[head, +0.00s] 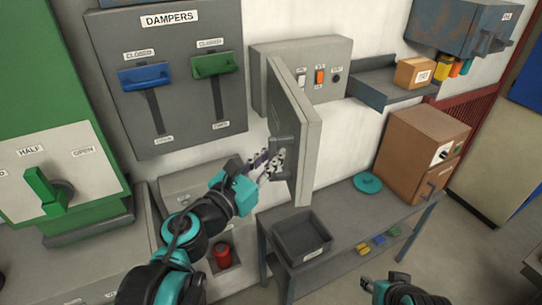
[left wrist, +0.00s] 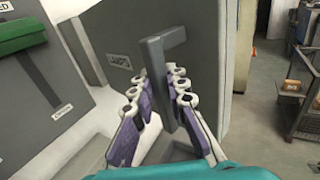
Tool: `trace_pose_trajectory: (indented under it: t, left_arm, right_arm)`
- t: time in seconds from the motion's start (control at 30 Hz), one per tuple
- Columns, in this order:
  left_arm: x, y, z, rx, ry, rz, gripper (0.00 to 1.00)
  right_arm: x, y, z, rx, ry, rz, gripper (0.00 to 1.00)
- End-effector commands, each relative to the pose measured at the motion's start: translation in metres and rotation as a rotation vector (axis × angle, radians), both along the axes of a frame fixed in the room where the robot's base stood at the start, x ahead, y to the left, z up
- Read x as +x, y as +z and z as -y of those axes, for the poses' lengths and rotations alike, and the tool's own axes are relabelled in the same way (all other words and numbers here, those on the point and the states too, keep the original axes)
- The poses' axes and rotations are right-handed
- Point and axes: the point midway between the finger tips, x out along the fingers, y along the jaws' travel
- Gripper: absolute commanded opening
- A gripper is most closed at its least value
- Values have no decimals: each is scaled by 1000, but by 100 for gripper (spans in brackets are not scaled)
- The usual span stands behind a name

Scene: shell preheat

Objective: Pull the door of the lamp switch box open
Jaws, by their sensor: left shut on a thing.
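The grey lamp switch box (head: 345,62) is on the wall, with an orange switch (head: 319,77) and other controls showing on its front. Its grey door (head: 303,140) stands swung out from the box, roughly edge-on to me in the head view. The door's outer face, with a LAMPS label (left wrist: 118,61), shows in the left wrist view. My left gripper (head: 273,160) is shut on the grey door handle (left wrist: 162,50), with its fingers on either side of the bar. My right gripper (head: 378,287) is low at the bottom right, away from the box; its fingers are unclear.
The DAMPERS panel (head: 180,105) with a blue and a green lever is left of the door. Below is a bench (head: 352,215) with a grey tray (head: 300,238), a teal disc (head: 367,182) and a brown oven-like box (head: 415,150). A shelf (head: 385,94) is to the right.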

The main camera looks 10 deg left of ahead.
Motion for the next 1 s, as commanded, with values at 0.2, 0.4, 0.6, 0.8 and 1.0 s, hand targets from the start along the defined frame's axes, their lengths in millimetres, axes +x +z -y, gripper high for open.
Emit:
trace_pose_trajectory:
  t: [0.2,0.4,0.6,0.8,1.0]
  left_arm:
    - [1,2,-1,-1,2,1,34]
    - [0,1,0,0,1,0,34]
    - [-7,0,-4,0,4,0,34]
    - [-32,0,-16,0,7,0,34]
    - [-56,0,-27,-1,7,0,34]
  right_arm:
    - [0,0,0,0,0,0,40]
    - [0,0,0,0,0,0,40]
    - [0,0,0,0,0,0,40]
    - [0,0,0,0,0,0,40]
    - [0,0,0,0,0,0,40]
